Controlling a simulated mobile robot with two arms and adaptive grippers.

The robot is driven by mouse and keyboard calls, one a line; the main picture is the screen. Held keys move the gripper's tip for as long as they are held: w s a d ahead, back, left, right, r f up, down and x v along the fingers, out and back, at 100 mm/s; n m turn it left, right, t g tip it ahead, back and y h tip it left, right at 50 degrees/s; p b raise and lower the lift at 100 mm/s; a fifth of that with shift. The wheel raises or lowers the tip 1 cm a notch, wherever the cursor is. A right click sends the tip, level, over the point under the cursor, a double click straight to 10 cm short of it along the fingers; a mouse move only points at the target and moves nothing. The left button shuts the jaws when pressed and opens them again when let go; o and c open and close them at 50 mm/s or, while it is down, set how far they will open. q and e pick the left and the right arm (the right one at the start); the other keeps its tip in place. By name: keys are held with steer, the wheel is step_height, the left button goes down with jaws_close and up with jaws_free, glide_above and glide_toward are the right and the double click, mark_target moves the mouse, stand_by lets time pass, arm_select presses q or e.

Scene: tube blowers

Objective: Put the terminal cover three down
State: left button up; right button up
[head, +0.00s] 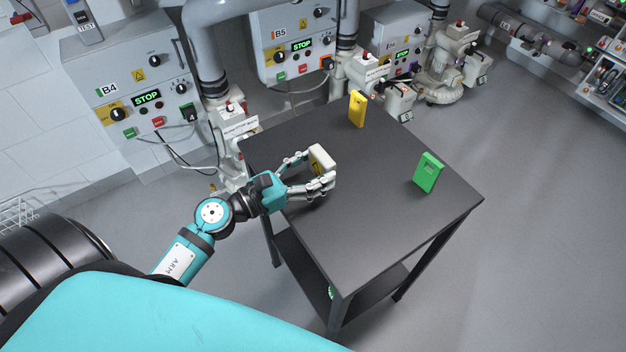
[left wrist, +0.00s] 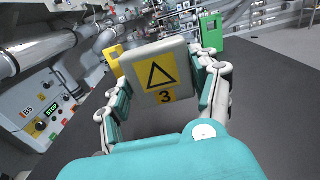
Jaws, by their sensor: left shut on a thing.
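Terminal cover three (head: 321,157) is a small cream-coloured block. In the left wrist view the cover (left wrist: 157,55) faces me with a yellow label, a black triangle and the number 3. My left gripper (head: 323,172) is shut on it, with fingers on both its sides. The cover is upright over the left part of the dark table (head: 370,220). I cannot tell for certain whether its lower edge touches the table top. My right gripper is in neither view.
A yellow block (head: 357,109) stands near the table's back edge, and a green block (head: 428,172) stands near its right edge. The table's middle and front are clear. Control boxes B4 (head: 110,80) and B5 (head: 275,55) are on the wall behind.

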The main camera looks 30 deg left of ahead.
arm_select(q)
steer(key=shift+s+f, duration=0.1)
steer(key=shift+f, duration=0.2)
step_height(320, 180, down, 2)
steer(key=shift+f+b, duration=0.2)
steer(key=shift+b, duration=0.25)
steer(key=shift+f, duration=0.4)
steer(key=o, duration=1.6)
steer(key=shift+c, duration=0.2)
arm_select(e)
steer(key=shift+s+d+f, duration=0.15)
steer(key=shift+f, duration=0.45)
